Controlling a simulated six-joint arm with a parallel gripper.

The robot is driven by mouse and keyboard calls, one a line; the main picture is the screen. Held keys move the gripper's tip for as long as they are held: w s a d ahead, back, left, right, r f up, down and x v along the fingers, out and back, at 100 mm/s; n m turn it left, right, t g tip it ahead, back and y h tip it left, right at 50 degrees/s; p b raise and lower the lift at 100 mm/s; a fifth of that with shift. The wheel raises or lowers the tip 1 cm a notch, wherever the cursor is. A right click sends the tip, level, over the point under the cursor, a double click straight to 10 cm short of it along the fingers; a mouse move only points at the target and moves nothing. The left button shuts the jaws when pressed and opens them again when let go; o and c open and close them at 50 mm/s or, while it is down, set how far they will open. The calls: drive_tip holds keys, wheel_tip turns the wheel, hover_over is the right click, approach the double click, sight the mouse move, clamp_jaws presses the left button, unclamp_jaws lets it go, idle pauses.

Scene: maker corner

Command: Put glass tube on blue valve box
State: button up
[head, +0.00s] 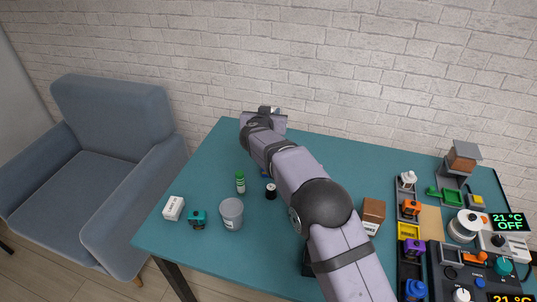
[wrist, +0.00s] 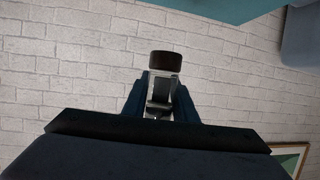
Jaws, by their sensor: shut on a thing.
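My gripper (head: 268,115) is over the far edge of the table, close to the brick wall. In the wrist view its fingers (wrist: 160,105) are shut on the glass tube (wrist: 158,80), a clear piece with a dark brown cap (wrist: 165,61). The tube is hard to make out in the head view. A blue valve (head: 415,289) sits in the near end of the dark bin row at the right, far from my gripper. I cannot tell the outline of its box. A small blue thing (head: 264,174) is partly hidden by my arm.
The bin row also holds white (head: 408,179), orange (head: 410,208) and purple (head: 413,248) pieces. A grey cup (head: 231,213), green bottle (head: 240,183), teal piece (head: 197,218) and white box (head: 173,208) stand left. A brown box (head: 373,214) is right of my arm.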

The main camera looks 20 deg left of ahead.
wheel_tip(320, 180, down, 10)
drive_tip(key=b, duration=0.1)
drive_tip(key=shift+f+b, duration=0.15)
drive_tip(key=shift+b, duration=0.2)
idle(0.5)
drive_tip(key=shift+f, duration=0.2)
drive_tip(key=o, duration=1)
drive_tip(key=shift+o, duration=0.2)
drive_tip(key=shift+r, duration=0.2)
drive_tip(key=shift+s, duration=0.1)
drive_tip(key=b+v, duration=0.2)
drive_tip(key=v, duration=0.9)
drive_tip(key=shift+s, duration=0.4)
drive_tip(key=shift+d+r, duration=0.1)
drive_tip(key=shift+r, duration=0.05)
